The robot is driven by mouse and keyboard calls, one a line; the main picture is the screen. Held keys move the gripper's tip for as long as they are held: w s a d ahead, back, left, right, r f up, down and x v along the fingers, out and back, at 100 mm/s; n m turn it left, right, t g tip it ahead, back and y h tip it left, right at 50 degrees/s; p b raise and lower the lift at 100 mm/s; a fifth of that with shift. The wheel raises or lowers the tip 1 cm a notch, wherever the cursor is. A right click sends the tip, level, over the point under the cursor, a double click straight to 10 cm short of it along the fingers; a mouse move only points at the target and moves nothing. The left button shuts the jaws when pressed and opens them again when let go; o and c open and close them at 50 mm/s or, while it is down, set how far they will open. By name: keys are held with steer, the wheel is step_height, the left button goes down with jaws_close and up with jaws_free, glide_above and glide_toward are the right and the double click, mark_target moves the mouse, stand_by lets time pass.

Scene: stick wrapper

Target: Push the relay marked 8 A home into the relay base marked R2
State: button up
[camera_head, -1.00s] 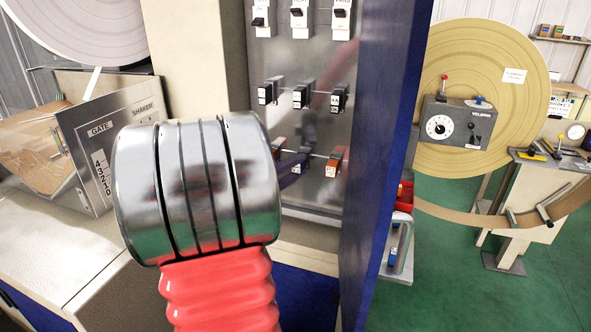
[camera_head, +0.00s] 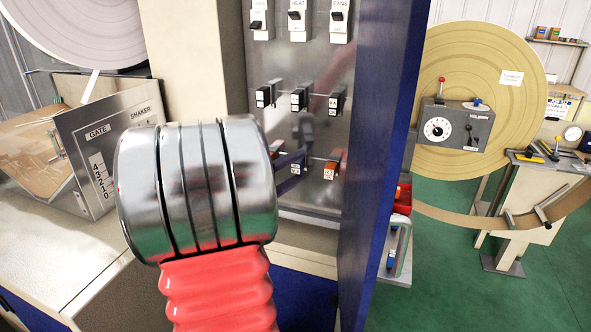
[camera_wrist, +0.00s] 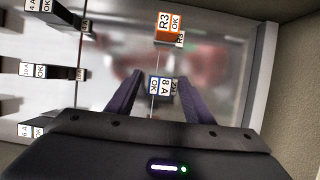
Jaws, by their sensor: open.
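The relay marked 8 A (camera_wrist: 166,87) shows in the wrist view with a blue-edged face, an OK label beside the 8 A. My gripper (camera_wrist: 160,78) is open, its two purple fingers on either side of this relay, with a gap visible to each. In the head view my gripper (camera_head: 298,146) reaches the lower relay row of the metal panel, partly hidden behind my arm. The R2 marking is not legible, and how deep the 8 A relay sits cannot be told.
Several dark relays (camera_wrist: 68,73) line the left of the wrist view. They are a row (camera_head: 300,98) above in the head view, under white switches (camera_head: 297,20). A blue cabinet door (camera_head: 378,150) stands close on the right. A cabinet wall bounds the right of the wrist view.

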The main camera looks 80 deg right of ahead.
steer(key=shift+a, duration=0.15)
steer(key=v, duration=1.1)
steer(key=shift+w+a, duration=0.2)
steer(key=shift+a, duration=0.15)
steer(key=shift+f, duration=0.1)
stand_by(0.8)
steer(key=w+a+f+n+t+y, duration=0.1)
steer(key=w+a+f+t+y, duration=0.25)
steer(key=a, duration=0.85)
steer(key=w+a+f+n+t+y, duration=0.1)
steer(key=w+a+f+t+y, duration=0.2)
steer(key=a, duration=0.8)
steer(key=w+a+f+n+t+y, duration=0.2)
steer(key=w+a+t+y, duration=0.25)
steer(key=a, duration=0.75)
steer(key=a+r+t+y, duration=0.1)
steer(key=a+y, duration=0.1)
steer(key=a, duration=0.4)
steer(key=w+a+r+n+t+y, duration=0.1)
steer(key=a+r+t+y, duration=0.1)
steer(key=a, duration=0.4)
steer(key=shift+n+y, duration=0.3)
steer(key=shift+y, duration=0.1)
